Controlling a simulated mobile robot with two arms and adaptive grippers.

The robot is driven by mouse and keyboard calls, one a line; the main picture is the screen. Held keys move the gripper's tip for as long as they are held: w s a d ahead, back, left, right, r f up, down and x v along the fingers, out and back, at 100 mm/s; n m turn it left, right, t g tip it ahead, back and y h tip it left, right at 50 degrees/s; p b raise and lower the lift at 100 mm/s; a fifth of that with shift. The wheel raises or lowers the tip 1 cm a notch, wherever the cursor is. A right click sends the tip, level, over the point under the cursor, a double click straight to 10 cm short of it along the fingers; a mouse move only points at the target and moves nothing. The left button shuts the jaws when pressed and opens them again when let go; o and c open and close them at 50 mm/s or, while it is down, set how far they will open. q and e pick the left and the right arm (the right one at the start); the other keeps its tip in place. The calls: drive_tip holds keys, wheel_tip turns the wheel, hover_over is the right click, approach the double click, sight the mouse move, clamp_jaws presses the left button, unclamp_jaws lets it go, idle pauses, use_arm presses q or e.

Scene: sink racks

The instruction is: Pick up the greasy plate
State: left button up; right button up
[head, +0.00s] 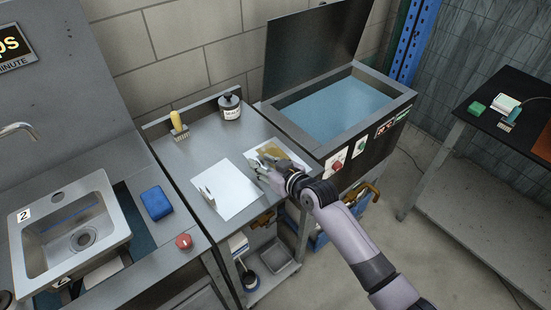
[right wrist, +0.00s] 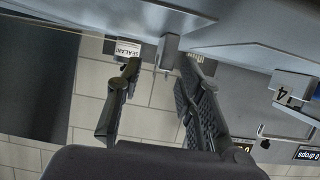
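What looks like the greasy plate (head: 294,159) is a pale flat plate with a yellow-brown smear. It lies on the grey worktop beside the open basin in the head view. My right gripper (head: 263,165) is over its near left part and hides some of it. I cannot tell whether they touch. In the right wrist view my right gripper (right wrist: 160,85) has its two fingers well apart, with no object clearly held between them. Pale flat surfaces cross the top of that view, and I cannot tell which one is the plate. My left gripper is out of view.
A clean white plate (head: 232,190) lies to the left. A yellow-handled brush (head: 178,124) and a sealant bottle (head: 230,106) stand behind. The basin with blue liquid (head: 335,108) has a raised lid. A sink (head: 70,229), blue sponge (head: 156,203) and red knob (head: 184,241) are left.

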drive_tip(key=shift+c, duration=0.6)
clamp_jaws()
drive_tip(key=shift+r, duration=0.1)
